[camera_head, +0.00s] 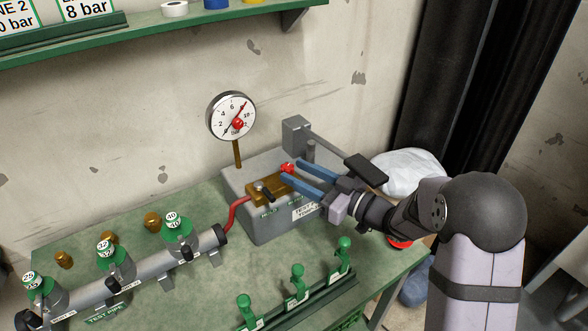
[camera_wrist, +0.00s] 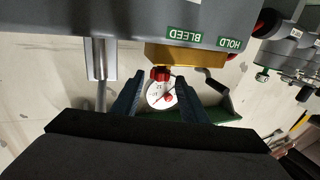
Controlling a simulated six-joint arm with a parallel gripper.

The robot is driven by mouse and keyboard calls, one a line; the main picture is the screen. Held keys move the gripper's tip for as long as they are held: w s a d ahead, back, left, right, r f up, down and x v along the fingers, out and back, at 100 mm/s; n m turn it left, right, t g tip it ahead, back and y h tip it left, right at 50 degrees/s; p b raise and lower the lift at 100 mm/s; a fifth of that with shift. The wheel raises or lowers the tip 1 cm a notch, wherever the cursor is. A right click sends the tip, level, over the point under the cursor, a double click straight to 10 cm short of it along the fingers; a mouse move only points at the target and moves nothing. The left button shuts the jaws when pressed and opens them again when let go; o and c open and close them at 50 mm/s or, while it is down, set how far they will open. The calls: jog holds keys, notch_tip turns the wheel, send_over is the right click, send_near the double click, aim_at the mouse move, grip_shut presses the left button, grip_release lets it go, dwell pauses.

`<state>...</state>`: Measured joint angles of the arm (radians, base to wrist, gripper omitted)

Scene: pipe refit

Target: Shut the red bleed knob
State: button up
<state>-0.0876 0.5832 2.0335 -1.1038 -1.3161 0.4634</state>
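The red bleed knob (camera_head: 288,168) sits at the right end of the brass valve block (camera_head: 268,191) on the grey test pump. In the wrist view the knob (camera_wrist: 160,73) shows beside the BLEED label (camera_wrist: 194,36). My gripper (camera_head: 290,171) reaches in from the right with two blue fingers spread apart. In the wrist view my gripper (camera_wrist: 158,78) is open, one finger to each side of the knob, with gaps visible. I cannot tell how deep the knob lies between the tips. A dark-handled hold lever (camera_head: 263,188) is on the same block.
A pressure gauge (camera_head: 232,116) with a red needle stands behind the pump. The pump's lever arm (camera_head: 335,149) runs close above my gripper. A red hose (camera_head: 236,211) joins the pump to the test pipe (camera_head: 145,274). A green clamp rack (camera_head: 303,302) stands in front.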

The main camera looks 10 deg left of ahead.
jog(key=shift+x, duration=1)
jog(key=c, duration=0.9)
jog(key=shift+w, duration=0.1)
jog(key=shift+w+d+r+n+g+y+p, duration=0.15)
jog(key=shift+n+g+y+p, duration=0.2)
jog(key=shift+n+g, duration=0.4)
jog(key=shift+w+n+g+y+p, duration=0.1)
jog(key=shift+n+g+y+p, duration=0.25)
jog(key=shift+n+g, duration=0.75)
jog(key=shift+m+g, duration=0.35)
